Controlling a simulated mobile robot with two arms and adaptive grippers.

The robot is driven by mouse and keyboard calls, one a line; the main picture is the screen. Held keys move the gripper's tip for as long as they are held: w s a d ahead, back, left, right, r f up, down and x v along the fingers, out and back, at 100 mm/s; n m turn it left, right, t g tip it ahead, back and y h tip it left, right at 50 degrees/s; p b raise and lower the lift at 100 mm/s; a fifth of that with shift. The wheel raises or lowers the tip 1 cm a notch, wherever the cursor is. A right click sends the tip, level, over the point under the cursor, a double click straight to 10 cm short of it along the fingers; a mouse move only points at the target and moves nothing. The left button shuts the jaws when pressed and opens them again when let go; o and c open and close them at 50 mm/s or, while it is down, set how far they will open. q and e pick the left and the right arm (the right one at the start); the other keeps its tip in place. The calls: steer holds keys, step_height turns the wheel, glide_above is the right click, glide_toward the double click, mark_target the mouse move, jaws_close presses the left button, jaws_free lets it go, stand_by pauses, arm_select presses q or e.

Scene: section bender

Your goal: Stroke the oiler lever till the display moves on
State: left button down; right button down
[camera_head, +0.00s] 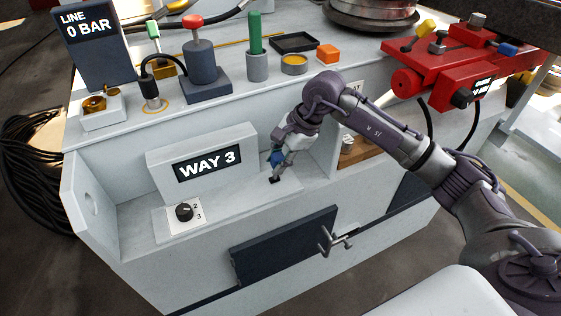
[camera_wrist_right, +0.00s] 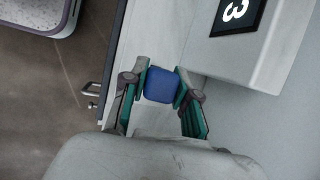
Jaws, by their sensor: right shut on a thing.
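My right gripper (camera_head: 278,162) is shut on a blue knob (camera_wrist_right: 160,85), which sits between the two green-padded fingers in the right wrist view. In the head view the blue knob (camera_head: 276,157) stands above a small dark slot (camera_head: 275,180) in the ledge; most of the lever is hidden by the gripper. A display (camera_head: 207,163) left of it reads "WAY 3", and its edge also shows in the right wrist view (camera_wrist_right: 238,13). A second display (camera_head: 85,27) at the far left reads "LINE 0 BAR". My left gripper is not in view.
A black selector dial (camera_head: 184,212) sits on the ledge's front left. A red-topped dark pump (camera_head: 200,60), a green-handled cylinder (camera_head: 257,52) and a red clamp block (camera_head: 455,65) stand on the upper deck. A metal T-handle (camera_head: 335,241) juts from the front below.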

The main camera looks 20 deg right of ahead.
steer(key=shift+w+r+m+g, duration=0.25)
steer(key=shift+w+m+g, duration=0.05)
steer(key=shift+w+g, duration=1.45)
steer(key=shift+g, duration=0.05)
steer(key=shift+f, duration=0.1)
steer(key=c, duration=0.9)
jaws_free()
